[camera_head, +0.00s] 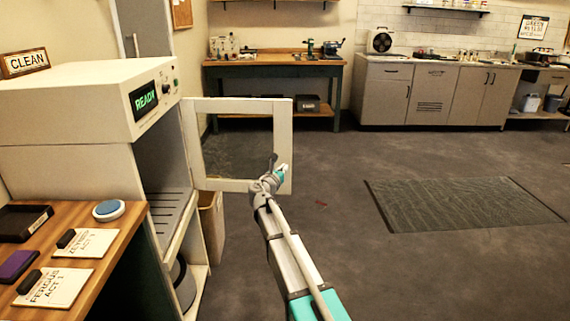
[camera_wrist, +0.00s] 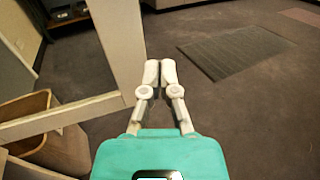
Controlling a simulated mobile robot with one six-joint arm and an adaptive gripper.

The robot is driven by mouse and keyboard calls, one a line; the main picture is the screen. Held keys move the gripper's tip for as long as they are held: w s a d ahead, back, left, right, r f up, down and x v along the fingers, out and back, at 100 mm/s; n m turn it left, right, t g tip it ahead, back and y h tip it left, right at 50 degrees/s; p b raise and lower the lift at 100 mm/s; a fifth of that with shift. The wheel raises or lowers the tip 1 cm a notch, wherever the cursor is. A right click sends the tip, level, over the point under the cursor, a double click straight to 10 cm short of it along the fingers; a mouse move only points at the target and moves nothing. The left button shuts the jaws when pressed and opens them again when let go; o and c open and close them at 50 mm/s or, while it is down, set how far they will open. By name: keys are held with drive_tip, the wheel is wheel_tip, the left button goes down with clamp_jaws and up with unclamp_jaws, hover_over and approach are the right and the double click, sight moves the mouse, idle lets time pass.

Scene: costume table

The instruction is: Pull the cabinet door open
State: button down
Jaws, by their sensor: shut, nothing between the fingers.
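The cabinet (camera_head: 66,100) is a cream unit with a green READY display at the left. Its door (camera_head: 235,186), a pale frame around a window, stands swung open, and the slatted shelf (camera_head: 172,214) inside shows. A dark handle (camera_head: 272,160) is on the door's right part. My gripper (camera_head: 284,168) is in front of the door's right edge in the head view, close to the handle. In the wrist view, my gripper (camera_wrist: 160,66) has its pale fingertips together and empty, just right of the door frame (camera_wrist: 119,45). I cannot tell whether it touches the door.
A tan bin (camera_head: 211,222) stands on the floor below the door. A wooden side table (camera_head: 112,243) with cards and stamp pads is at the front left. A dark floor mat (camera_head: 460,203) lies at the right.

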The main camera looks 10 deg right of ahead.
drive_tip(key=shift+s+a, duration=0.2)
drive_tip(key=shift+s, duration=0.65)
drive_tip(key=shift+s+a, duration=0.2)
drive_tip(key=shift+s, duration=0.6)
drive_tip(key=s+d+f+m+g+y, duration=0.1)
drive_tip(key=s+d+f+m+g, duration=0.4)
drive_tip(key=s+m, duration=0.4)
drive_tip(key=s+d+f+m+g+y, duration=0.1)
drive_tip(key=s+d+f+m+g, duration=0.3)
drive_tip(key=s+f+m, duration=0.5)
drive_tip(key=s+a+f+m+g+y, duration=0.2)
drive_tip(key=s+m+y, duration=0.15)
drive_tip(key=s, duration=0.25)
drive_tip(key=s+a+f+m+g+y, duration=0.1)
drive_tip(key=s+a+m+g+y, duration=0.1)
drive_tip(key=s+m, duration=0.3)
drive_tip(key=s+a+f+m+g+y, duration=0.2)
drive_tip(key=s+a+m, duration=0.1)
drive_tip(key=s, duration=0.4)
wheel_tip(320, 180, up, 28)
drive_tip(key=p, duration=2.7)
drive_tip(key=shift+s+d, duration=0.15)
drive_tip(key=shift+s, duration=0.15)
drive_tip(key=shift+d, duration=0.1)
